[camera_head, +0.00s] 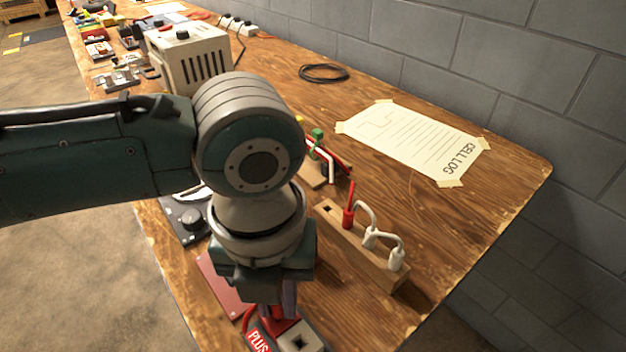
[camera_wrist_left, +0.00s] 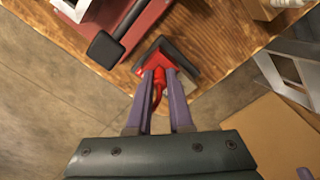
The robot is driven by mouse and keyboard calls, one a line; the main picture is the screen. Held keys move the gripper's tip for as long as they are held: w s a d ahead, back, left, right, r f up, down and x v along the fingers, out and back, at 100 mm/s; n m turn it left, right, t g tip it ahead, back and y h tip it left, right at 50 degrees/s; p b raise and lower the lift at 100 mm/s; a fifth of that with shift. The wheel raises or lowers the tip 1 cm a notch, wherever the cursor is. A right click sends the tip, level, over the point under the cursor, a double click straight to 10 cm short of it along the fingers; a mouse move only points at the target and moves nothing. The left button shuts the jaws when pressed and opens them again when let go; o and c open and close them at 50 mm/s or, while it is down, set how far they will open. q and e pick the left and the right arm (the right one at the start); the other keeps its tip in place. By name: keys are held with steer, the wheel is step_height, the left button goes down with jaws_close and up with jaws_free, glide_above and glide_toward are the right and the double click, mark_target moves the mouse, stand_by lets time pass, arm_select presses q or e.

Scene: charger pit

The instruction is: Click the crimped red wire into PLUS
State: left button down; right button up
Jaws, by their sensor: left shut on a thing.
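My left gripper (camera_head: 284,304) points down at the near end of the bench, mostly hidden by its own wrist. In the left wrist view the purple fingers (camera_wrist_left: 160,80) are shut on the red wire (camera_wrist_left: 158,92), which runs between them. Their tips are at the red part of a dark and red connector housing (camera_wrist_left: 172,58). In the head view the red PLUS label (camera_head: 258,341) lies beside a grey block with a dark square hole (camera_head: 299,342). I cannot tell whether the wire's end is inside the housing. My right gripper is not in view.
A wooden rack (camera_head: 340,232) holds one red and two white plugs. A red plate (camera_head: 219,286) lies left of my gripper; its black handle (camera_wrist_left: 104,50) shows in the wrist view. A taped paper sheet (camera_head: 415,140) and black cable coil (camera_head: 323,73) lie farther back. The bench edge is close.

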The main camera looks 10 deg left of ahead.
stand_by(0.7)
arm_select(q)
steer(key=c, duration=1.3)
jaws_free()
steer(key=shift+c, duration=0.2)
jaws_close()
